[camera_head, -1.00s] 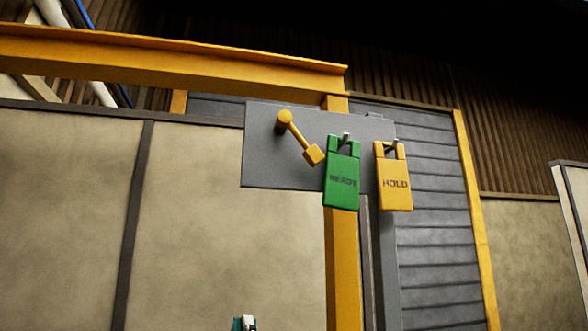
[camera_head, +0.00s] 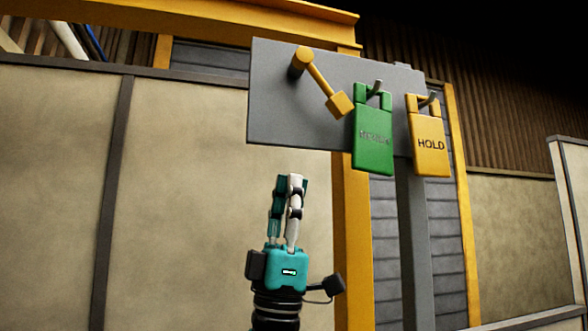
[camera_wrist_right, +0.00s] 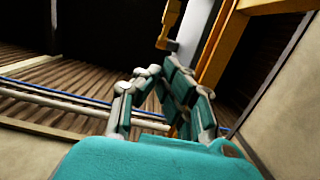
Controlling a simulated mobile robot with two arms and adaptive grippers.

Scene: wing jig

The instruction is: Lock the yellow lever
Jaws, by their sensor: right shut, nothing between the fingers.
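The yellow lever (camera_head: 322,80) is mounted on a grey panel (camera_head: 275,110). It slopes from its round pivot at upper left down to a square knob at lower right, close to the green tag. My right gripper (camera_head: 290,178) points up below the panel, apart from the lever, with its fingers shut and empty. In the right wrist view its fingers (camera_wrist_right: 162,75) come together at their tips. A yellow part, likely the lever, shows beyond them near the top of that view (camera_wrist_right: 169,25). My left gripper is not in view.
A green tag (camera_head: 373,140) and a yellow HOLD tag (camera_head: 429,145) hang on pegs right of the lever. A yellow post (camera_head: 352,230) and a grey post (camera_head: 414,240) stand below the panel. A yellow beam (camera_head: 200,18) runs across the top left.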

